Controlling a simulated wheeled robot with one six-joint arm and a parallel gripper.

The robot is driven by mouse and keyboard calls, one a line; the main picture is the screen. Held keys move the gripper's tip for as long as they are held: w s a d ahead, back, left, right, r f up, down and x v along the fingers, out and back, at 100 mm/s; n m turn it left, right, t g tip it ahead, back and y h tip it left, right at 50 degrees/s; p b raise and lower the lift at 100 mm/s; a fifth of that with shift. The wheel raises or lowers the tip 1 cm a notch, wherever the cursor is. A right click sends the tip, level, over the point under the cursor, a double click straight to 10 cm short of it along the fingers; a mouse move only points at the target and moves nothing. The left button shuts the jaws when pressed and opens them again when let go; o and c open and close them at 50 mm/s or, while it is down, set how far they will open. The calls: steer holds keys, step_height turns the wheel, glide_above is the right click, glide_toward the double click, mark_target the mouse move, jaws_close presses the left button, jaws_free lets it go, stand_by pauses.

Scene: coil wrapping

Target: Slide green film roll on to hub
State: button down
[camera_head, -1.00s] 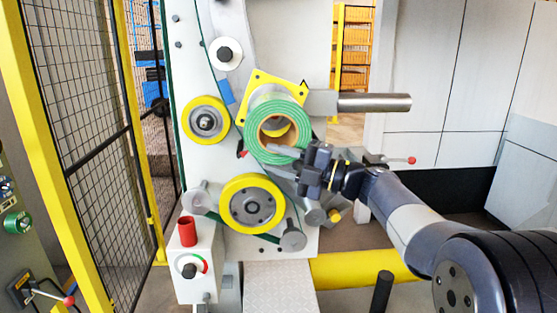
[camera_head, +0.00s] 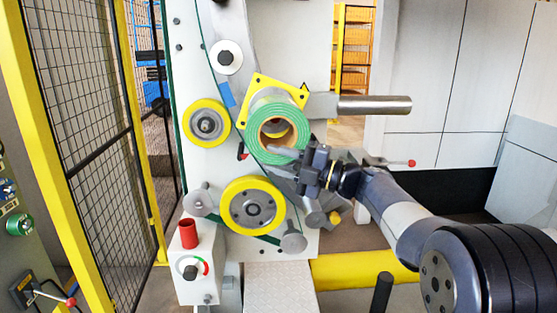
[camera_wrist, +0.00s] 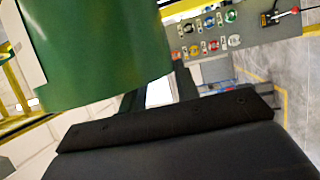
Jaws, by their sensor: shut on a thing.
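The green film roll (camera_head: 254,148) has a tan core, and its open end faces my camera in the head view. It is in front of a yellow plate (camera_head: 259,82) on the white machine face. The hub is hidden behind the roll, so I cannot tell whether the roll is around it or only in front of it. My gripper (camera_head: 285,158) is shut on the roll's lower right rim, with one finger showing across the end face. In the wrist view the roll's green side (camera_wrist: 100,50) fills the upper left.
A steel bar (camera_head: 375,104) sticks out to the right of the roll. Yellow-rimmed rollers (camera_head: 206,125) (camera_head: 238,207) sit left of and below it. A lever with a red knob (camera_head: 411,163) is behind my arm. A mesh fence (camera_head: 85,110) stands at the left.

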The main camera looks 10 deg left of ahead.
mark_target(275, 140)
steer(key=shift+w+a+r+p, duration=0.1)
steer(key=shift+w+a+p, duration=0.3)
steer(key=shift+w+p, duration=1)
steer(key=shift+w+a+r+p, duration=0.1)
steer(key=shift+w+a+p, duration=0.35)
steer(key=shift+w+p, duration=0.95)
steer(key=shift+w+a+r+p, duration=0.1)
steer(key=shift+w+a+p, duration=0.5)
steer(key=shift+w, duration=1.45)
steer(key=c, duration=1)
jaws_free()
steer(key=shift+d+f, duration=0.2)
steer(key=shift+d, duration=0.05)
steer(key=shift+o, duration=0.2)
steer(key=shift+f, duration=0.2)
steer(key=b+v, duration=0.3)
steer(key=v, duration=0.7)
steer(key=shift+d, duration=0.35)
steer(key=shift+r, duration=0.15)
steer(key=shift+c, duration=0.6)
